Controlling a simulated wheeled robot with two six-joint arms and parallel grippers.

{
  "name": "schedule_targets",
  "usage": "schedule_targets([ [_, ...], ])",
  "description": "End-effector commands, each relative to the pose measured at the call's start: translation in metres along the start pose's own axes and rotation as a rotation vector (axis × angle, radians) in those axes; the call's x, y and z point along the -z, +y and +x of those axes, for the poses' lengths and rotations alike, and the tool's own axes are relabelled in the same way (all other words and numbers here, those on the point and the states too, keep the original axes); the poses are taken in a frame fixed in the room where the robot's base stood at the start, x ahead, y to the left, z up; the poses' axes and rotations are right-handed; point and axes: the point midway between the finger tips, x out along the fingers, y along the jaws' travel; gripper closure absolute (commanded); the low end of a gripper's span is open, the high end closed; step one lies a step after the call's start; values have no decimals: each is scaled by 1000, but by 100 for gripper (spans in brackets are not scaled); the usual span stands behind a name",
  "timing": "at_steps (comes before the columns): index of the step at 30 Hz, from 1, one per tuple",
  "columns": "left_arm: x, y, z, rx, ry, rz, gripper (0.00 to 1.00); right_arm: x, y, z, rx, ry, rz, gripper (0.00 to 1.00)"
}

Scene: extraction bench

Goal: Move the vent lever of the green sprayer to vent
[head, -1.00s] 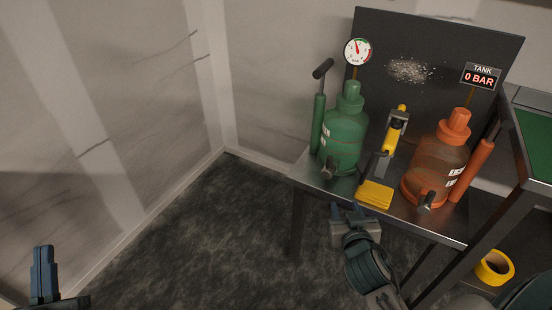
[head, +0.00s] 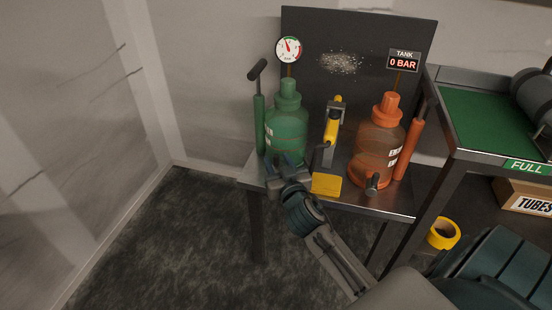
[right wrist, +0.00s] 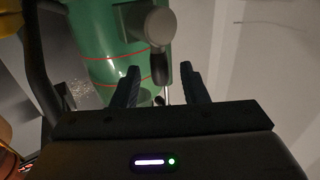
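The green sprayer (head: 286,132) stands at the left of the metal bench, with a round dial gauge (head: 288,50) above it. My right gripper (head: 281,164) is at the low front of this sprayer and hides its vent lever in the head view. In the right wrist view, the grey vent lever (right wrist: 159,58) hangs from a pale fitting on the green sprayer (right wrist: 105,40). The two dark fingers are open, one on each side of the lever's lower end, with gaps showing. Whether they touch it is unclear. My left gripper is out of view.
An orange sprayer (head: 376,150) with its own lever (head: 372,183) stands to the right. A dark panel (head: 340,30) stands behind. A green-topped table (head: 485,125) is at right.

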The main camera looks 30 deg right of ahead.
Motion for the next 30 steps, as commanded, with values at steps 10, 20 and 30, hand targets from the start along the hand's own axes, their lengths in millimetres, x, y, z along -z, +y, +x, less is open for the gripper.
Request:
schedule_targets([
  [10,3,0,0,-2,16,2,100,0,0,22,0,-1,1,60],
  [20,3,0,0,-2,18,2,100,0,0,21,0,-1,1,92],
  [30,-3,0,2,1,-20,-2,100,0,0,21,0,-5,-4,100],
])
